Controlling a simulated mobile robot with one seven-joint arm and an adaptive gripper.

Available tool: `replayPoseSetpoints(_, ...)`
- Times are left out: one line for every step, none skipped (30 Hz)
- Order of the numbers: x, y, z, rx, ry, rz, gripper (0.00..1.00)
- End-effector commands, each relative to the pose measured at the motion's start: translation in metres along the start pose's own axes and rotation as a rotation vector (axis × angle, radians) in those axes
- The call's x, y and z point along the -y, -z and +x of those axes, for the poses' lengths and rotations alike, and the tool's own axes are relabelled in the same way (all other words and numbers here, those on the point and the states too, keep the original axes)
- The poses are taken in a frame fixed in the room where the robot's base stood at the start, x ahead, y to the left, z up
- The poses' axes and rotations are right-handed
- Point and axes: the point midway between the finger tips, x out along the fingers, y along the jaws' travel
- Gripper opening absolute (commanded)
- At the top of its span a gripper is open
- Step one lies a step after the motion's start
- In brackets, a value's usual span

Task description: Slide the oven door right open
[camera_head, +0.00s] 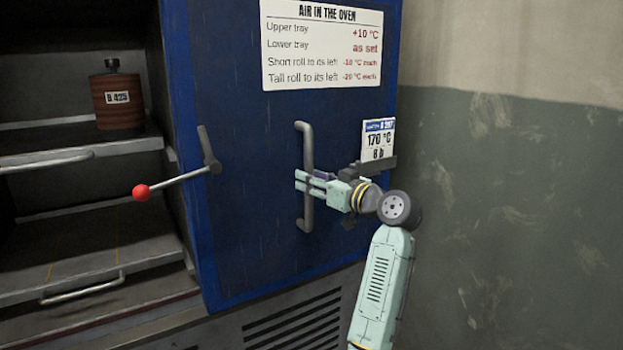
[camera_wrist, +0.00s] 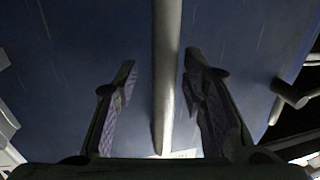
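The blue oven door (camera_head: 250,150) stands to the right of an uncovered part of the oven, where the inside shows. Its grey upright bar handle (camera_head: 306,145) is on the right half of the door. My gripper (camera_head: 300,182) is at the lower part of this handle, reaching in from the right. In the wrist view the handle bar (camera_wrist: 165,70) runs between the two fingers of my gripper (camera_wrist: 160,67). A gap shows on the left of the bar and a narrower one on the right, so the fingers look open around it.
A lever with a red ball (camera_head: 141,192) sticks out leftward from the door's left part. An upper tray (camera_head: 60,150) carries a brown roll (camera_head: 116,95) labelled B 423. A lower tray (camera_head: 85,265) is below. A wall (camera_head: 510,200) stands at right.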

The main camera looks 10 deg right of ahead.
Motion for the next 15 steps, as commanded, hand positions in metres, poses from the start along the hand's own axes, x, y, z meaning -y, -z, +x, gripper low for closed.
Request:
replayPoseSetpoints(-0.001, 0.0, -0.009, -0.002, -0.004, -0.001, 0.38)
replayPoseSetpoints(-0.002, 0.0, -0.015, -0.002, -0.005, -0.001, 0.38)
replayPoseSetpoints(-0.002, 0.0, -0.024, -0.002, -0.006, -0.001, 0.38)
replayPoseSetpoints(-0.002, 0.0, -0.03, -0.001, -0.006, 0.0, 0.38)
replayPoseSetpoints(-0.002, 0.0, -0.036, -0.001, -0.006, 0.0, 0.38)
replayPoseSetpoints(-0.002, 0.0, -0.045, -0.001, -0.006, 0.0, 0.38)
replayPoseSetpoints(-0.002, 0.0, -0.052, -0.002, -0.006, -0.001, 0.38)
replayPoseSetpoints(-0.002, 0.0, -0.059, -0.002, -0.006, -0.001, 0.38)
replayPoseSetpoints(-0.002, 0.0, -0.067, -0.001, -0.007, -0.001, 0.38)
replayPoseSetpoints(-0.002, 0.0, -0.073, -0.002, -0.007, -0.001, 0.38)
replayPoseSetpoints(-0.002, 0.0, -0.079, -0.001, -0.006, 0.0, 0.38)
replayPoseSetpoints(-0.002, 0.0, -0.085, -0.001, -0.006, 0.0, 0.38)
replayPoseSetpoints(-0.002, 0.0, -0.089, -0.001, -0.006, 0.0, 0.38)
replayPoseSetpoints(-0.002, 0.0, -0.094, -0.001, -0.006, 0.0, 0.38)
replayPoseSetpoints(-0.002, 0.0, -0.099, 0.0, -0.006, 0.001, 0.38)
